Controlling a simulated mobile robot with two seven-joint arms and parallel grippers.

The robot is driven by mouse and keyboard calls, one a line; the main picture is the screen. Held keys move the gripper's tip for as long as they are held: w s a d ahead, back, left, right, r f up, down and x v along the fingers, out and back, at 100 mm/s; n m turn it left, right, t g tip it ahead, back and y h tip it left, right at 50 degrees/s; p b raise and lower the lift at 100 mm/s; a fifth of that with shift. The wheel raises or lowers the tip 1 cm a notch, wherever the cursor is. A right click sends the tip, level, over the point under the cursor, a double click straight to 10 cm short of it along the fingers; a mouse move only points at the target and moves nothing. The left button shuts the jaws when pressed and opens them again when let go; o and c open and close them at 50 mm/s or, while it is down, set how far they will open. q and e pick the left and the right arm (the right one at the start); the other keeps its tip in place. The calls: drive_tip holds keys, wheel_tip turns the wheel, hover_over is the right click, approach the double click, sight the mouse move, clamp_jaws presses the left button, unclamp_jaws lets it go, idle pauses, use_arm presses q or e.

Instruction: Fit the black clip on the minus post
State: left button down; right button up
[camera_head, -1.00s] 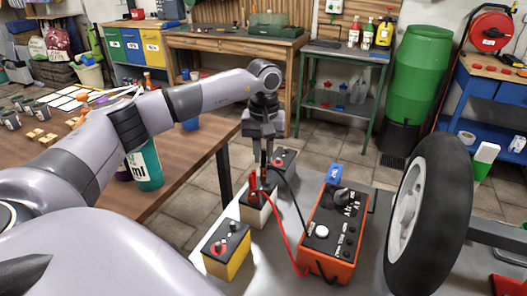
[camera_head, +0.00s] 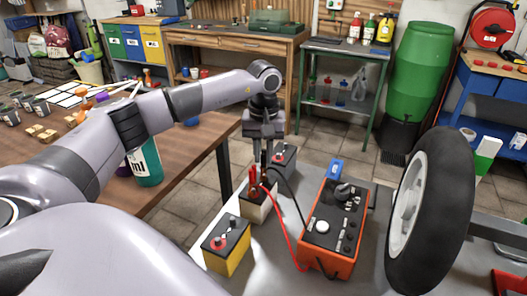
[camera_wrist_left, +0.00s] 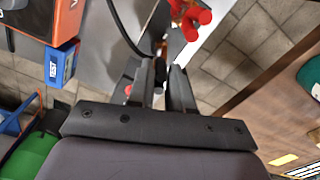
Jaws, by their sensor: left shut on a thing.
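My left gripper (camera_head: 262,178) points down over the pale middle battery (camera_head: 258,208). It is shut on the black clip, a small dark shape between the fingertips (camera_wrist_left: 166,72) in the left wrist view (camera_wrist_left: 160,70). In the head view the fingers mostly hide the clip. A black cable (camera_head: 290,197) curves from there to the orange charger (camera_head: 330,232). The red clip (camera_head: 254,180) stands on the middle battery, close to my fingers; it also shows in the left wrist view (camera_wrist_left: 191,22). The minus post is hidden, so I cannot tell if the clip touches it. My right gripper is not in view.
A yellow battery (camera_head: 228,255) stands in front and a grey one (camera_head: 284,158) behind, on the grey bench (camera_head: 215,286). A red cable (camera_head: 291,240) loops to the charger. A tyre (camera_head: 440,200) stands at the right. The wooden table (camera_head: 190,160) is at the left.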

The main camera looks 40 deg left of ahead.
use_arm(q)
drive_tip(key=shift+f, duration=0.2)
idle(0.5)
drive_tip(key=shift+c, duration=2)
unclamp_jaws()
drive_tip(key=shift+r+p, duration=0.85)
drive_tip(key=shift+r, duration=0.15)
drive_tip(key=shift+r+p, duration=0.7)
drive_tip(key=shift+r, duration=0.15)
drive_tip(key=shift+r+p, duration=1.7)
drive_tip(key=shift+r, duration=0.5)
drive_tip(key=shift+f, duration=0.1)
